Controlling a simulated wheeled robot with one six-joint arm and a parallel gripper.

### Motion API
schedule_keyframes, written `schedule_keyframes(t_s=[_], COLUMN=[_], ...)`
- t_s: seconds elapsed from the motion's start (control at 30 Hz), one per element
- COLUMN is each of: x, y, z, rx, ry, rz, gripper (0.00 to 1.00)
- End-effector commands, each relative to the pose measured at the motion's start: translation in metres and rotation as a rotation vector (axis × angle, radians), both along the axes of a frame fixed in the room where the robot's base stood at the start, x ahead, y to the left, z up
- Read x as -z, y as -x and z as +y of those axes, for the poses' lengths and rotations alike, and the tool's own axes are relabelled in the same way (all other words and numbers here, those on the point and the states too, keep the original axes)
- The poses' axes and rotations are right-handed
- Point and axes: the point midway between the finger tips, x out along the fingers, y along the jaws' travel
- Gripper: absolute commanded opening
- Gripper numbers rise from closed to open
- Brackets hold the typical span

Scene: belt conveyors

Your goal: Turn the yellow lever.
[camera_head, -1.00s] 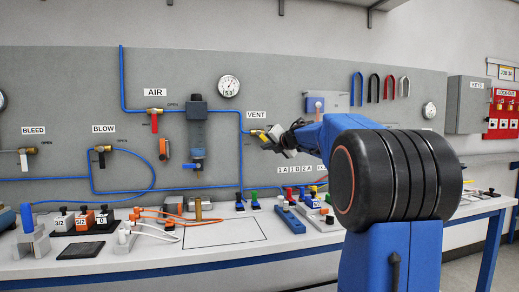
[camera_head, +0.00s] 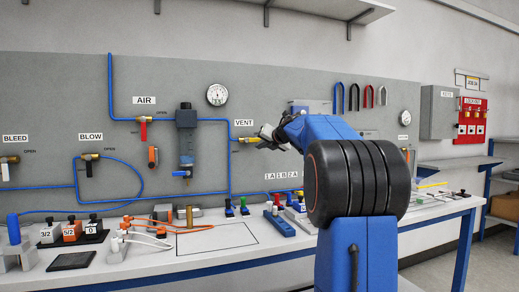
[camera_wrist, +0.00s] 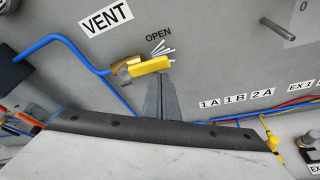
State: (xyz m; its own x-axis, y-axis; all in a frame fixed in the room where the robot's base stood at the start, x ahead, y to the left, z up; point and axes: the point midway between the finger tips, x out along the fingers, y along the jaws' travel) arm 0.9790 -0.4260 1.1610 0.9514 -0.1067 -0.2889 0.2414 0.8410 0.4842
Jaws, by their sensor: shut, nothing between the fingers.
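The yellow lever (camera_head: 250,140) is on the brass valve under the VENT label, on the grey wall panel. In the wrist view the lever (camera_wrist: 150,66) lies along the line of the lettering, its free end pointing right below the word OPEN. My gripper (camera_head: 266,133) is at the lever's free end in the head view.
A blue hose (camera_wrist: 70,42) runs into the valve from the left. A red AIR lever (camera_head: 143,131) and a dark regulator (camera_head: 186,118) are farther left. A bench (camera_head: 150,262) with blocks and fittings stands below.

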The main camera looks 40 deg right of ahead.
Motion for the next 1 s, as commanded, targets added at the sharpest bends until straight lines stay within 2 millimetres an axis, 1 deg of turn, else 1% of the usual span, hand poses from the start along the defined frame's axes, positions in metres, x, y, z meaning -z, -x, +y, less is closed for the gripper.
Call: schedule_keyframes(t_s=[0.3,0.8,0.93,1.0], x=[-0.005,-0.009,-0.003,0.004], y=[0.001,0.001,-0.003,-0.008], z=[-0.002,-0.003,-0.002,-0.001], rx=[0.002,0.005,0.004,0.003], ry=[0.001,0.002,0.001,0.000], rz=[-0.002,-0.007,-0.007,-0.005], gripper=[0.00,0.00,0.00,0.00])
